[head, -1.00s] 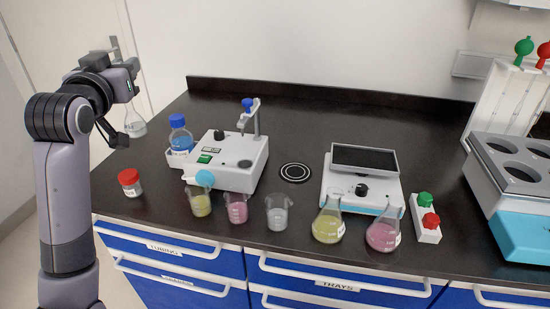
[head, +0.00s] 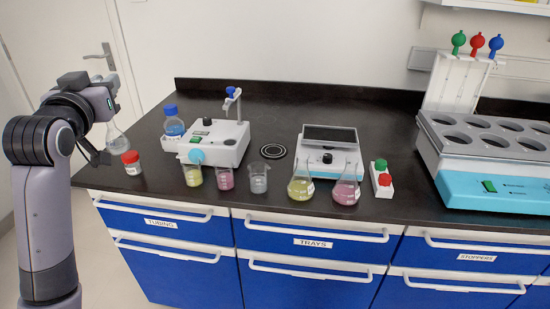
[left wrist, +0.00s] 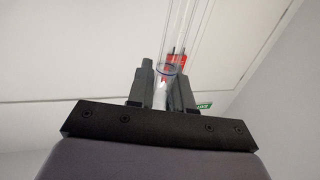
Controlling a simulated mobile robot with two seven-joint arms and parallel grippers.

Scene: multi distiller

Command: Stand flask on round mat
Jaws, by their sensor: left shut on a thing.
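A clear glass conical flask (head: 117,141) hangs at the left of the head view, beside the left end of the dark bench. My left gripper (head: 107,131) is shut on its neck. In the left wrist view the two fingers (left wrist: 161,88) close around the clear neck (left wrist: 160,96). The round mat (head: 273,151), black with a pale ring, lies bare on the bench between the white stirrer device and the balance. The flask is well to the left of the mat. My right gripper is not in view.
A red-capped jar (head: 132,162) stands near the held flask. A blue-capped bottle (head: 173,121) stands by the stirrer device (head: 221,140). Beakers, including a clear one (head: 259,178), and yellow (head: 301,183) and pink (head: 346,187) flasks line the front edge. A water bath (head: 490,165) is at right.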

